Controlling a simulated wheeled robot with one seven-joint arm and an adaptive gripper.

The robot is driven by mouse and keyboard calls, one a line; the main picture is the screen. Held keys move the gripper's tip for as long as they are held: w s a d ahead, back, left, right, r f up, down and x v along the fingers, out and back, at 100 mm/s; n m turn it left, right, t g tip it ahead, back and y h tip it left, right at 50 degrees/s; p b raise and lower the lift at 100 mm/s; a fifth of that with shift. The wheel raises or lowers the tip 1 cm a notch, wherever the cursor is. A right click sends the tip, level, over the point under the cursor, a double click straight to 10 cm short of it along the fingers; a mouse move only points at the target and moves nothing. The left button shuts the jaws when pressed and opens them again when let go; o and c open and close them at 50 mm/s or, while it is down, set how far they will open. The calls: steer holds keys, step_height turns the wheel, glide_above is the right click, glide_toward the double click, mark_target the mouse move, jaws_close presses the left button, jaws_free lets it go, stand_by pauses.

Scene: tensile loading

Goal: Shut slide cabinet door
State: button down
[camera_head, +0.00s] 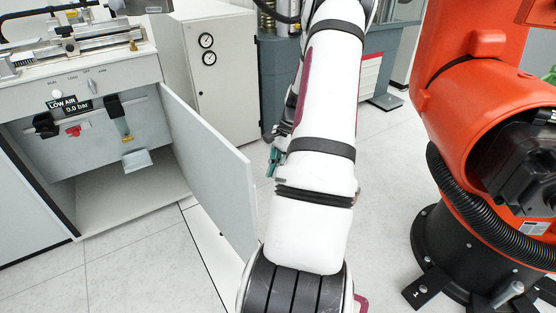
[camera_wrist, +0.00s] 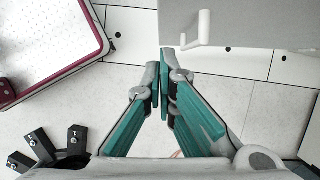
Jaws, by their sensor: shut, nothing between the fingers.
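The cabinet door (camera_head: 215,165) is a white panel on the right side of the cabinet. It stands wide open, swung out towards me, in the head view. The open cabinet interior (camera_head: 130,190) shows beside it, with a low-air gauge label above. In the wrist view a light grey panel, apparently the door (camera_wrist: 260,22), fills the top right and carries a white handle (camera_wrist: 203,30). My gripper (camera_wrist: 166,62) has its teal fingers together and empty. Its tips are just below the handle in that picture; contact cannot be told. In the head view the gripper (camera_head: 272,162) is mostly hidden behind my arm.
A large orange robot arm (camera_head: 480,120) on a black base stands close on the right. A white cabinet with two gauges (camera_head: 207,75) stands behind the door. A grey workbench (camera_head: 385,60) is farther back. Tiled floor (camera_head: 385,170) is clear between my arm and the orange robot.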

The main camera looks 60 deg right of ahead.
steer(key=shift+w+a+f+b, duration=0.1)
steer(key=shift+w+a+f, duration=0.3)
steer(key=shift+a, duration=0.35)
steer(key=shift+w+a+f+b, duration=0.1)
steer(key=shift+w+a+f, duration=0.2)
steer(key=shift+a, duration=0.45)
steer(key=shift+w+a+f+b, duration=0.1)
steer(key=shift+w+a+f, duration=0.3)
steer(key=shift+a, duration=0.35)
